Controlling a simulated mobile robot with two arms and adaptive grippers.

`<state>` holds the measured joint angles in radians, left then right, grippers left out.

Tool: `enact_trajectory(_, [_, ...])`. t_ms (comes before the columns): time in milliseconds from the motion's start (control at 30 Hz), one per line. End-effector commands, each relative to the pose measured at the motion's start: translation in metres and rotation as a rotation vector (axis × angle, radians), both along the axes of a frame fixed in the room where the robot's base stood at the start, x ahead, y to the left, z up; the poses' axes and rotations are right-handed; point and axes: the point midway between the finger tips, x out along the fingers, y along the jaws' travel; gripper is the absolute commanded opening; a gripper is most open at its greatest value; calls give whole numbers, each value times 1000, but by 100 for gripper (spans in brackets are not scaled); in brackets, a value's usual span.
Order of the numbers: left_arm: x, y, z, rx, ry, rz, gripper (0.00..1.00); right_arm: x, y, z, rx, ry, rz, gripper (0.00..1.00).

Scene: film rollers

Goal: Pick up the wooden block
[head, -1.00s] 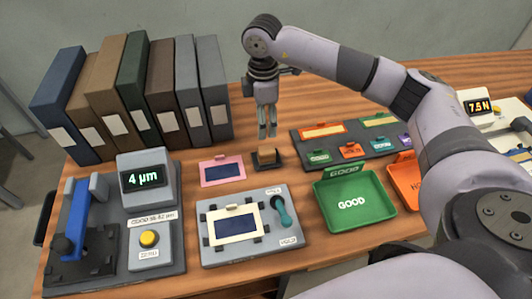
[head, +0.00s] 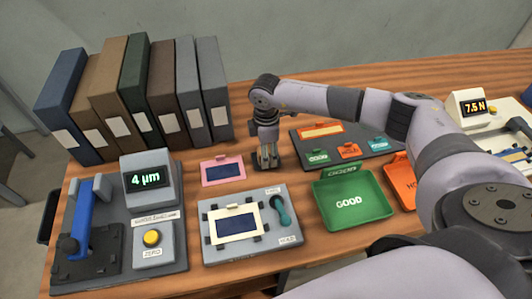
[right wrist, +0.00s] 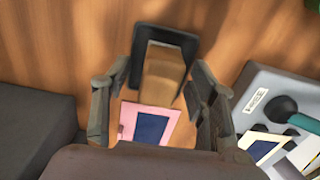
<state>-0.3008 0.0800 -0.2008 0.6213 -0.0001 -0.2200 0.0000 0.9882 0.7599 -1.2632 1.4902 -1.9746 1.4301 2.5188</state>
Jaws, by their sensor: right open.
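The wooden block (right wrist: 163,76) stands in a dark holder (right wrist: 186,42) on the wooden table, seen in the right wrist view. My right gripper (right wrist: 158,88) is open, with one finger on each side of the block and visible gaps between. In the head view my right gripper (head: 267,161) points down at the holder and hides most of the block. I cannot tell how high the fingertips are along the block. My left gripper is not in view.
A pink-framed card (head: 222,171) lies just left of the holder. A grey fixture (head: 250,248) with a teal-handled part is in front. A green GOOD tray (head: 352,222) is at right. Binders (head: 160,95) stand at back left.

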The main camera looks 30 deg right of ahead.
Motion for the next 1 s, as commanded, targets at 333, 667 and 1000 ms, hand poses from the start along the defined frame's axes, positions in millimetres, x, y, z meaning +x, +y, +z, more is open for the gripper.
enact_trajectory(333, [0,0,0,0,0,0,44,0,0,0,0,0,1,41])
enact_trajectory(667, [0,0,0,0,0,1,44,0,0,0,0,0,1,19])
enact_trajectory(1000, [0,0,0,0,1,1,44,0,0,1,1,0,1,1])
